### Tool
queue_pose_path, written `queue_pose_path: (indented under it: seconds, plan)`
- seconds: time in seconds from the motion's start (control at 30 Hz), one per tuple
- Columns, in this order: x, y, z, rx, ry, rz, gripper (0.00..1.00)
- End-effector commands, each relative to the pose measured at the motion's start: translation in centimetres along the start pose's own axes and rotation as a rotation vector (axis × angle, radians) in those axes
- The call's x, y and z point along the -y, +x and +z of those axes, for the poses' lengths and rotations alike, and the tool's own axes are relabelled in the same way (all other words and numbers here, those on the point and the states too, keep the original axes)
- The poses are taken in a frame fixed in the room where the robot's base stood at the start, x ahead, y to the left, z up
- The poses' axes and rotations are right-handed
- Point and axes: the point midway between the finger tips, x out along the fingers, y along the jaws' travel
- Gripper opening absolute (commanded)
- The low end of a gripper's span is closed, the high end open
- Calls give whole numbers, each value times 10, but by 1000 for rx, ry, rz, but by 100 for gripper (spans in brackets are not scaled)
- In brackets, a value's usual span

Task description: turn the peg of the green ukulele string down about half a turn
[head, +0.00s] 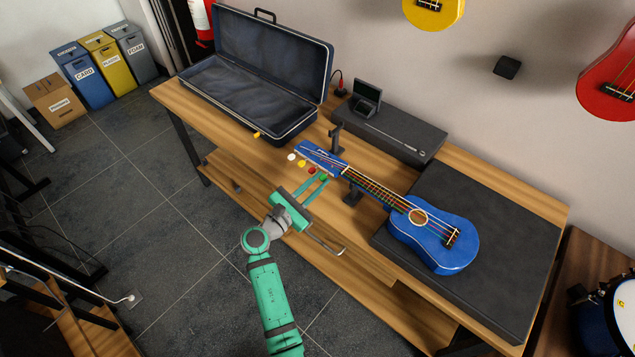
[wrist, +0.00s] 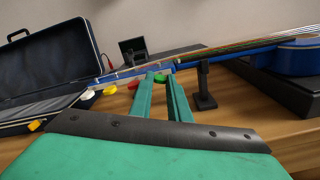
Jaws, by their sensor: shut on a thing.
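The blue ukulele (head: 436,240) lies with its body on a black pad and its neck on a black stand (wrist: 203,90). Its headstock (head: 318,156) points left. Along the headstock's near side are a white peg (head: 292,157), a yellow peg (head: 302,164), a red peg (head: 311,171) and a green peg (head: 324,177). The green peg also shows in the wrist view (wrist: 160,78), between my fingertips. My gripper (head: 320,179) comes from the near side and is shut on the green peg. The fingers partly hide the peg. Its turn angle cannot be read.
An open dark case (head: 262,117) fills the bench's left end. A small dark device (head: 367,94) stands behind the headstock on a flat black box (head: 410,138). A second upright stand (head: 337,139) is close behind the headstock.

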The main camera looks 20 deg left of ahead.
Motion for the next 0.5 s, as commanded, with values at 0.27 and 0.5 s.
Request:
queue_pose_path:
  seconds: [0.27,0.5]
  plan:
    - [0,0,1,2,263,-2,0]
    - [1,1,1,2,491,-3,0]
